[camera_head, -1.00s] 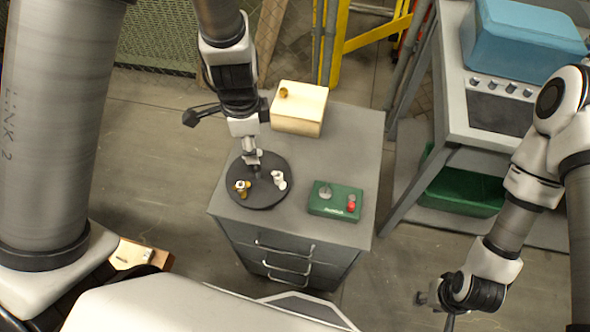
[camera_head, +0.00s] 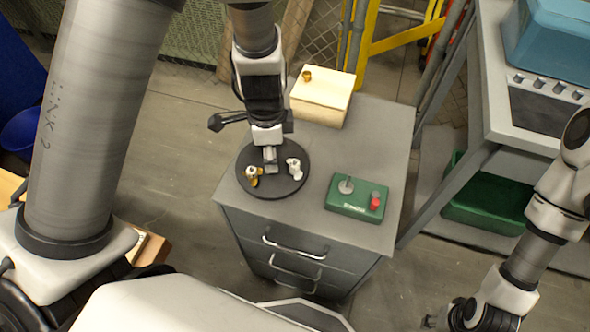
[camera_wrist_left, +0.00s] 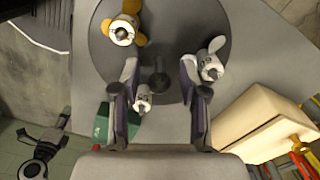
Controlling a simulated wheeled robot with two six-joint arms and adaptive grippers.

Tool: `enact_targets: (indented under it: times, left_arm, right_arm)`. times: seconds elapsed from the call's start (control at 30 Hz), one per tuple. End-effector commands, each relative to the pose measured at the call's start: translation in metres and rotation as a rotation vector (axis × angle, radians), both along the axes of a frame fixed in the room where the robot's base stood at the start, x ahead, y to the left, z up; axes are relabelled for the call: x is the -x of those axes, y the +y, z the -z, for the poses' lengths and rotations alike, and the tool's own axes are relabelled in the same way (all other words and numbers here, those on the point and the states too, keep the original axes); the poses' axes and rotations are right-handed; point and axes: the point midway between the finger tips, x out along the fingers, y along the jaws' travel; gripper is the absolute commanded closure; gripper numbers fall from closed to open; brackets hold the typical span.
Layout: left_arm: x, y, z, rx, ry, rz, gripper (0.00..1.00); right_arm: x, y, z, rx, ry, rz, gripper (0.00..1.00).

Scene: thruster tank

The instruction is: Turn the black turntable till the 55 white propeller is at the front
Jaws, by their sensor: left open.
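The black turntable (camera_head: 280,190) lies on a grey cabinet. In the head view it bears a brass-coloured propeller (camera_head: 252,176) at the left and a white propeller (camera_head: 294,168) at the right. The left wrist view shows the brass propeller (camera_wrist_left: 122,31), a white one (camera_wrist_left: 210,63) and a small pale one (camera_wrist_left: 143,98), partly covered by a finger. I cannot read their numbers. My left gripper (camera_wrist_left: 159,70) is open over the turntable, its fingers either side of the dark central post (camera_wrist_left: 158,82); contact is unclear. My right gripper (camera_head: 434,321) is partly cut off at the bottom.
A green control box (camera_head: 350,208) with a red button stands right of the turntable. A cream box (camera_head: 322,103) with a small brass piece on top stands behind. The cabinet top (camera_head: 385,135) is clear at the right. A metal bench (camera_head: 500,115) stands further right.

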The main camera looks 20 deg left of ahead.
Motion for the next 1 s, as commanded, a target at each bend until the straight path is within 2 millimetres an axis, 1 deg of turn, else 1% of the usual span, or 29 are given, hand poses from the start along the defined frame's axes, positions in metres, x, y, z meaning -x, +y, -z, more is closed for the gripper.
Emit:
enact_targets:
  times: [0.1,0.17,0.2,0.23,0.47,0.8,1.0]
  left_arm:
    - [0.000,0.000,-0.001,0.000,0.000,0.000,0.56]
    - [0.000,0.000,-0.001,0.000,0.000,0.000,0.78]
    - [0.000,0.000,-0.001,0.000,0.000,0.000,0.92]
    - [0.000,0.000,-0.001,0.000,0.000,0.000,1.00]
    - [0.000,0.000,-0.001,0.000,0.000,-0.015,1.00]
    - [0.000,0.000,-0.002,0.000,0.002,-0.271,1.00]
    - [0.001,0.000,0.000,0.000,0.002,-0.303,1.00]
  right_arm:
    - [0.000,0.000,-0.001,0.000,0.000,0.000,0.60]
    - [0.000,0.000,-0.001,0.000,0.000,0.000,0.60]
    - [0.000,0.000,-0.001,0.000,0.000,0.000,0.60]
    - [0.000,0.000,-0.001,0.000,0.000,0.000,0.60]
    - [0.000,0.000,-0.002,0.000,0.000,0.000,0.60]
    - [0.000,0.000,-0.014,0.000,0.000,0.000,0.60]
    - [0.000,0.000,-0.014,0.000,0.000,0.000,0.60]
